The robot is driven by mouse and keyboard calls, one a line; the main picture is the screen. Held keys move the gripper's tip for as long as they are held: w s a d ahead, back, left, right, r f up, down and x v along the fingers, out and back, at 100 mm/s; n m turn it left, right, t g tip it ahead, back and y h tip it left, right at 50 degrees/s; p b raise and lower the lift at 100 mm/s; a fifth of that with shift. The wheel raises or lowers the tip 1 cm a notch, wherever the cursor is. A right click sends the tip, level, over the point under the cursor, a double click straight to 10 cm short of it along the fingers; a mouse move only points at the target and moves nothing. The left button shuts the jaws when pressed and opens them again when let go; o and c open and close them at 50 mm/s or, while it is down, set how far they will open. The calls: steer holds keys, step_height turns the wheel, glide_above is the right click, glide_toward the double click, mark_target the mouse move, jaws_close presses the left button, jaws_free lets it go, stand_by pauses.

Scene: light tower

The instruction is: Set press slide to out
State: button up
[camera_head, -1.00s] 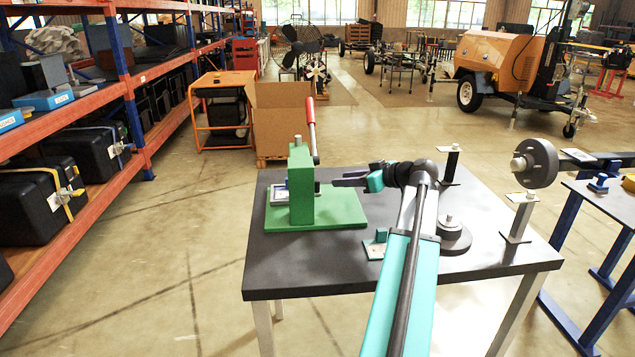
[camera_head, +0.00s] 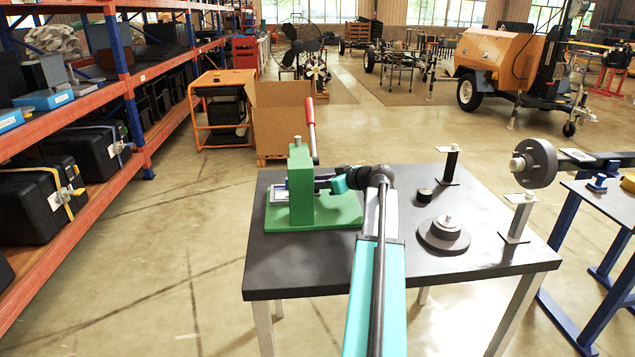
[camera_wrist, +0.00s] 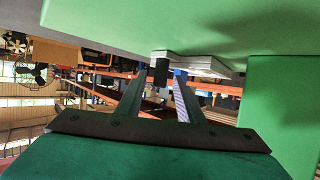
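The green press (camera_head: 302,185) stands at the left of the dark table, with a red-handled lever (camera_head: 311,120) raised. Its slide (camera_head: 279,194) shows as a small pale plate at the left side of the upright; in the wrist view the slide (camera_wrist: 200,66) is a silvery plate with a black knob (camera_wrist: 160,70) under green metal. My gripper (camera_head: 322,181) reaches the right side of the press, its tips partly hidden by the upright. In the wrist view my gripper (camera_wrist: 156,82) is open, with the knob between its fingertips in the picture. I cannot tell whether they touch it.
A stepped black disc (camera_head: 444,236), a small black cylinder (camera_head: 424,195) and two posts (camera_head: 451,165) (camera_head: 517,216) stand on the table's right. A dark wheel (camera_head: 536,162) on a bar is beyond the right edge. The table (camera_head: 305,272) is bare at front left.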

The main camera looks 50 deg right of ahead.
steer(key=shift+w+f, duration=0.1)
steer(key=shift+w, duration=0.05)
jaws_close()
stand_by(0.4)
